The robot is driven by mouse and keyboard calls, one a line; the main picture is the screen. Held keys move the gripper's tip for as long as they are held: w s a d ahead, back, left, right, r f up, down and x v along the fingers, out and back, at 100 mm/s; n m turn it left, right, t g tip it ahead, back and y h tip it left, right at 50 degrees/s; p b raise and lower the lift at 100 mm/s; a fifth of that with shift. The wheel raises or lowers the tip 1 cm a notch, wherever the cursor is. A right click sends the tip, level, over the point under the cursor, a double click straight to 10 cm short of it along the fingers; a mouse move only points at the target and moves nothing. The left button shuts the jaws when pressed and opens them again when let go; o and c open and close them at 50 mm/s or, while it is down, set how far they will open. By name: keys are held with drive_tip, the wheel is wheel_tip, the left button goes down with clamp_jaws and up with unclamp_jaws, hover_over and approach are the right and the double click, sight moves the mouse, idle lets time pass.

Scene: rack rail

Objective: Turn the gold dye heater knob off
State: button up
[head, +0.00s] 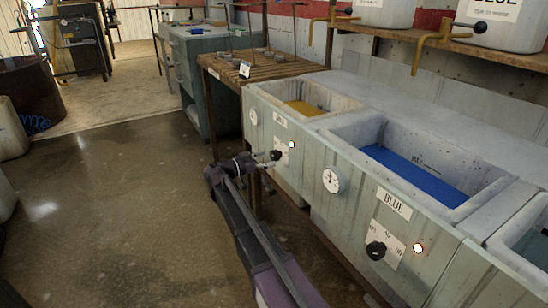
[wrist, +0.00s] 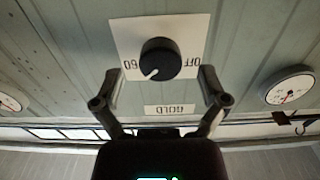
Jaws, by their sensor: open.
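The gold dye heater knob (wrist: 160,58) is round and black on a white plate (wrist: 125,38) on the green-grey panel. The wrist view is upside down: "60" is at picture left, "OFF" at right, and a GOLD label (wrist: 170,109) sits below. The knob's white pointer aims down-left, on the 60 side, away from OFF. My gripper (wrist: 160,76) is open, its fingers spread either side of the knob with gaps visible. In the head view, my gripper (head: 262,161) is at the panel, close to the gold knob (head: 276,155).
The gold vat (head: 305,107) and blue vat (head: 410,170) are above the panel. The BLUE knob (head: 376,250) and its lit lamp (head: 418,247) are at right. Dial gauges flank the gold knob, one at right (wrist: 290,88). A wooden slatted table (head: 262,68) stands behind.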

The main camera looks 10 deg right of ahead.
sight(272, 157)
drive_tip(key=shift+x, duration=1.5)
drive_tip(key=c, duration=1.1)
